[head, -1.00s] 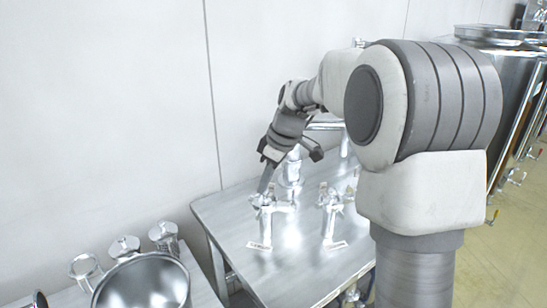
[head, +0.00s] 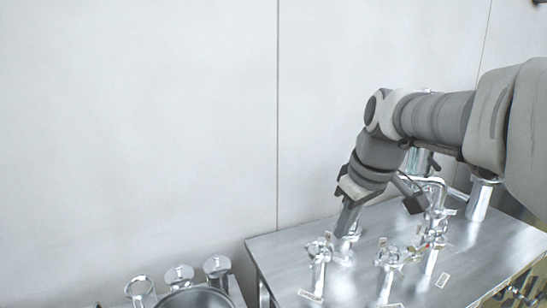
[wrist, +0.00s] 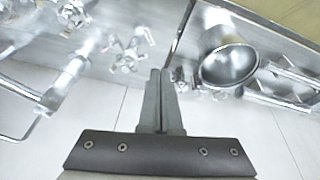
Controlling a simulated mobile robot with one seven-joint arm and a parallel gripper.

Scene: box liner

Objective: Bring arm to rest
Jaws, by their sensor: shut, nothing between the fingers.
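My gripper (head: 346,222) is at the end of my arm, which reaches in from the right in the head view. Its fingers point down over the left part of a steel table (head: 285,243). In the wrist view the two fingers of my gripper (wrist: 159,75) lie side by side, shut with nothing between them. In the head view the fingertips overlap the area of the chrome fittings; whether they touch any cannot be told.
Chrome valve fittings (head: 319,262) and (head: 389,262) stand on the table, with labels beside them. A taller metal cylinder (head: 481,200) stands farther right. A steel bowl (wrist: 230,64) and several small metal parts are on a lower-left surface. A pale wall (head: 140,120) is behind.

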